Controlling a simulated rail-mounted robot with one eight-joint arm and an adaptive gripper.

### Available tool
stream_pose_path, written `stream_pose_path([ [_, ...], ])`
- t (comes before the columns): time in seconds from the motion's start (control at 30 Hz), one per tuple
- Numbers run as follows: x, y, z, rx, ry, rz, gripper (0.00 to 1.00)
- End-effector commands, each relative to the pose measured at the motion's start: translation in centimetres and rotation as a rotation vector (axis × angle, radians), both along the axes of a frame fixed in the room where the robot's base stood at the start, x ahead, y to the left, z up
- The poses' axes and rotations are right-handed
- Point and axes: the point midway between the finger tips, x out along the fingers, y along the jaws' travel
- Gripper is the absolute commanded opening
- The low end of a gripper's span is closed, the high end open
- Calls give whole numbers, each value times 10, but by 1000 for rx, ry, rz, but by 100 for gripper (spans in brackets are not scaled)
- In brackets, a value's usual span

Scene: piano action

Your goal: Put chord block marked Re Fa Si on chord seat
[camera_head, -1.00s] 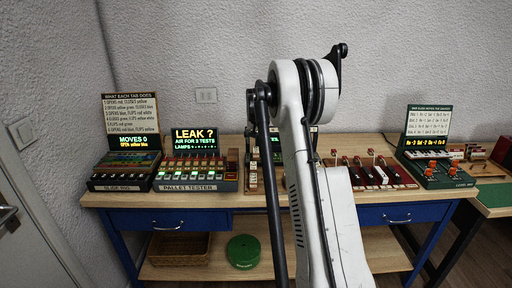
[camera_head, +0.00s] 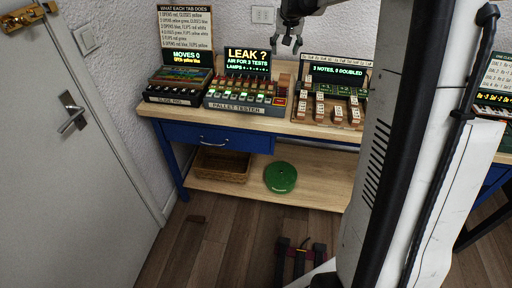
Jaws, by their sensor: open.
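Several small brown blocks with white labels (camera_head: 338,113) stand on a wooden tray at the front of the chord station on the bench. The labels are too small to read, so I cannot tell which block is marked Re Fa Si. The station's display (camera_head: 337,74) reads "3 NOTES, 0 DOUBLED". I cannot make out the chord seat for certain; my arm hides the station's right side. My gripper (camera_head: 288,47) is open and empty, pointing down, above the back of the bench between the pallet tester and the chord station.
The pallet tester (camera_head: 246,98) and slide rig (camera_head: 179,85) stand on the bench's left part. A wicker basket (camera_head: 222,166) and a green round object (camera_head: 280,177) are on the lower shelf.

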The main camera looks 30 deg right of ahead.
Motion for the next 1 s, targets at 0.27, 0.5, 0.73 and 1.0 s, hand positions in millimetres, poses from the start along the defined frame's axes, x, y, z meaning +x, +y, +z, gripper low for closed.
stream_pose_path([
  [0.27, -70, 95, 34, -13, -34, 112, 45],
  [0.5, -138, 162, 42, -23, -64, 204, 45],
  [0.73, -208, 215, 32, -31, -94, 292, 45],
  [1.0, -288, 262, 0, -39, -129, 395, 45],
])
